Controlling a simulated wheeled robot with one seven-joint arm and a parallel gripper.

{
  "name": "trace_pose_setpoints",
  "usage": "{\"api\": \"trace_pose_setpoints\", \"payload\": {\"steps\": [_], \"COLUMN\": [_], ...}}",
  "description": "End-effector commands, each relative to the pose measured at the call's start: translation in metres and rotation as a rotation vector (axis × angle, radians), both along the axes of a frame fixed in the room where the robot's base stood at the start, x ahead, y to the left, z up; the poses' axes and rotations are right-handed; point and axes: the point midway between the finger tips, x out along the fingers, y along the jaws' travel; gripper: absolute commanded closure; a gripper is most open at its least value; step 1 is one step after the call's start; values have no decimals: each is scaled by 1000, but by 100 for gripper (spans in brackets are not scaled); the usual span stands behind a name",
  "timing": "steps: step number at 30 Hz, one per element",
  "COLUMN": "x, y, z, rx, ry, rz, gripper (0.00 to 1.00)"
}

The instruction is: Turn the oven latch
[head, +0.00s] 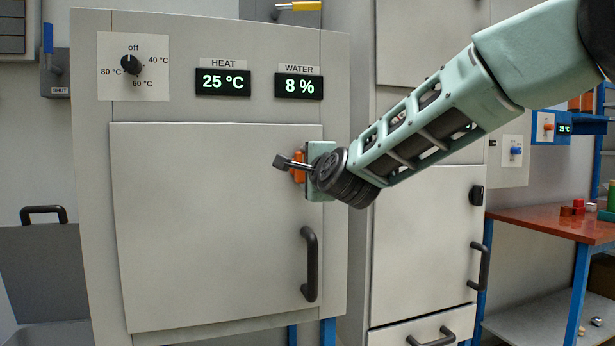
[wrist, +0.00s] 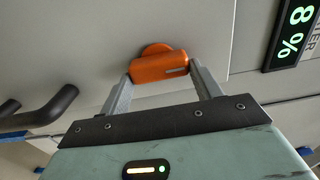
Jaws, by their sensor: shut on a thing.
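The oven latch is an orange handle (wrist: 160,67) on the upper right edge of the oven door (head: 210,230). In the wrist view it sits between the two grey fingers of my gripper (wrist: 158,78), which is shut on it. In the head view the latch (head: 298,170) is partly hidden by my gripper (head: 292,163). The door looks closed, with a black bar handle (head: 310,265) below the latch. The handle also shows at the left of the wrist view (wrist: 45,108).
Above the door are a dial (head: 131,65) pointing near off, a HEAT display (head: 223,82) reading 25 °C and a WATER display (head: 298,86) reading 8 %. A second cabinet (head: 425,250) stands to the right. A red-topped bench (head: 540,220) is farther right.

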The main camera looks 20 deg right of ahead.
Motion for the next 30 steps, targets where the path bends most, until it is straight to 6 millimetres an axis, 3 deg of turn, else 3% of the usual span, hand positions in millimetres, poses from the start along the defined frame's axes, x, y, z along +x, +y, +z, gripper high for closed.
{"api": "trace_pose_setpoints", "payload": {"steps": [12,13,15,25,30], "x": [0,0,0,-3,-23], "y": [0,0,0,0,0], "z": [-1,-1,-1,0,0], "rx": [10,10,10,8,7], "ry": [2,2,2,1,-2], "rz": [0,0,0,0,1], "gripper": [59,31,15,15,15]}}
